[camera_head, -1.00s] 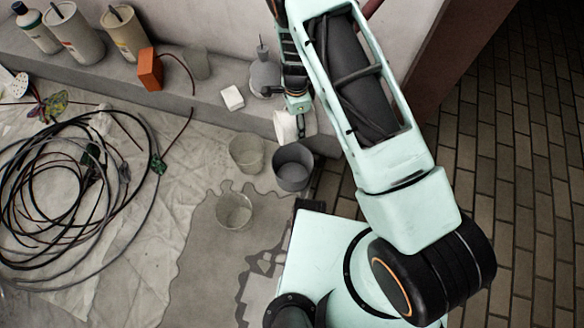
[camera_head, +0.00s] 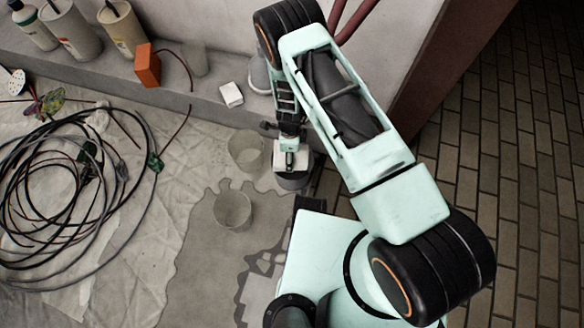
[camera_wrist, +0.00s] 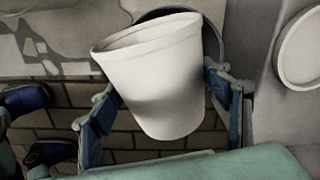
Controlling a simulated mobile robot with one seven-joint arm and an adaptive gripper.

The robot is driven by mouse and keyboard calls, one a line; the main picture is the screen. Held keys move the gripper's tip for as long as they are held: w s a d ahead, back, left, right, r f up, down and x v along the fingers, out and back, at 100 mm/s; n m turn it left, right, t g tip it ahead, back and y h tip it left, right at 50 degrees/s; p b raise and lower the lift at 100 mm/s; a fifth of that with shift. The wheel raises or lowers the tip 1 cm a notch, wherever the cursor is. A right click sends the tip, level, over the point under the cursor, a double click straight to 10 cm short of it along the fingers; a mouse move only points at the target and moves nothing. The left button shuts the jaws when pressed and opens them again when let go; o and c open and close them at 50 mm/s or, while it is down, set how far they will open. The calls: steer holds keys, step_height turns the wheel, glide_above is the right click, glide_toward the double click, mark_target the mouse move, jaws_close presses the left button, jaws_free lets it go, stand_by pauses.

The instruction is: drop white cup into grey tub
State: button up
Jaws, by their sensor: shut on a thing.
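The white cup (camera_wrist: 155,85) fills the middle of the wrist view, tilted, with its rim toward the top. My gripper (camera_head: 289,151) is shut on it, one blue-padded finger on each side in the wrist view. In the head view the white cup (camera_head: 279,157) shows only partly beside my gripper. The dark grey tub (camera_head: 293,184) is right below the gripper there, its mouth mostly hidden by the gripper and cup. In the wrist view the dark rim of the grey tub (camera_wrist: 213,40) shows behind the cup. I cannot tell how far the cup is above it.
A pale see-through bucket (camera_head: 245,150) stands left of the tub, and another (camera_head: 233,210) stands nearer. A ledge (camera_head: 190,98) behind holds an orange block (camera_head: 147,66), a white block (camera_head: 231,95) and several containers. Coiled cables (camera_head: 70,200) lie on the sheet at left.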

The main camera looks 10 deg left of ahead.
steer(key=shift+f, duration=0.5)
steer(key=o, duration=1.2)
steer(key=shift+r, duration=0.15)
step_height(320, 180, up, 12)
steer(key=shift+f, duration=0.1)
